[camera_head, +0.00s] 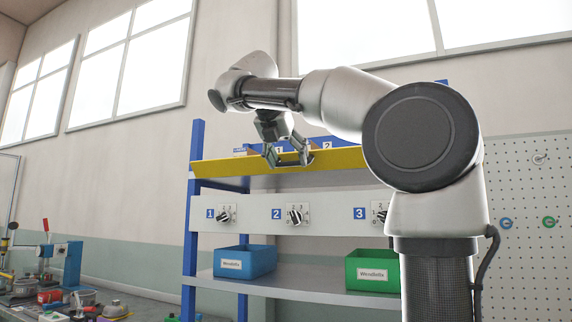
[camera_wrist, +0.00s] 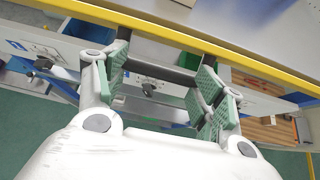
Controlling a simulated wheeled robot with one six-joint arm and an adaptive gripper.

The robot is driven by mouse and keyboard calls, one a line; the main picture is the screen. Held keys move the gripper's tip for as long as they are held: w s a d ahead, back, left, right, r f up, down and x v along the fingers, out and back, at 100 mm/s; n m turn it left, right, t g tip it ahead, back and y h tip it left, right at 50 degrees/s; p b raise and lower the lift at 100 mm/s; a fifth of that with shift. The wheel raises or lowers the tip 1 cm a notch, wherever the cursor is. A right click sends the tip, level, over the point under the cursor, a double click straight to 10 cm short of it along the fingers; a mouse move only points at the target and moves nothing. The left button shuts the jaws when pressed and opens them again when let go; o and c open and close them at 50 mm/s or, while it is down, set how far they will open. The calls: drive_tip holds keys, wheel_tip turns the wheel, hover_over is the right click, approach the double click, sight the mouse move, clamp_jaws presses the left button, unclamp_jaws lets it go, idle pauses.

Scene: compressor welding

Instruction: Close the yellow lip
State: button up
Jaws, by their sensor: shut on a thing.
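The yellow lip (camera_head: 225,167) runs as a long, slightly slanted band along the front of the upper shelf in the head view. In the wrist view its yellow edge (camera_wrist: 270,70) crosses the picture from upper left to right. My gripper (camera_head: 288,156) is at the lip's middle, with its fingers in front of it. In the wrist view the green-padded fingers of my gripper (camera_wrist: 164,62) stand apart, with their tips by the yellow edge. It is shut on the lip; the exact contact is hard to see. My arm hides the lip's right end.
Below the lip is a white panel (camera_head: 255,216) with numbered knobs. A blue bin (camera_head: 245,262) and a green bin (camera_head: 371,270) stand on the lower shelf (camera_head: 300,289). A workbench (camera_head: 135,300) with tools is at left, a pegboard (camera_head: 525,190) at right.

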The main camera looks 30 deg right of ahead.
drive_tip(key=shift+w+d+r+g+y, duration=0.15)
drive_tip(key=shift+d+r+g+y, duration=0.15)
drive_tip(key=shift+r+g+y, duration=0.25)
drive_tip(key=shift+w+d+r+g+y, duration=0.15)
drive_tip(key=shift+d+r+g+y, duration=0.15)
drive_tip(key=shift+r+g+y, duration=0.2)
drive_tip(key=shift+o, duration=0.3)
drive_tip(key=shift+d+r+y, duration=0.1)
drive_tip(key=shift+d+y, duration=0.1)
drive_tip(key=shift+y, duration=0.15)
drive_tip(key=o, duration=0.8)
drive_tip(key=shift+d, duration=0.1)
drive_tip(key=o, duration=0.4)
drive_tip(key=shift+w+d, duration=0.15)
drive_tip(key=shift+w, duration=0.1)
drive_tip(key=shift+s, duration=0.1)
drive_tip(key=shift+a, duration=0.3)
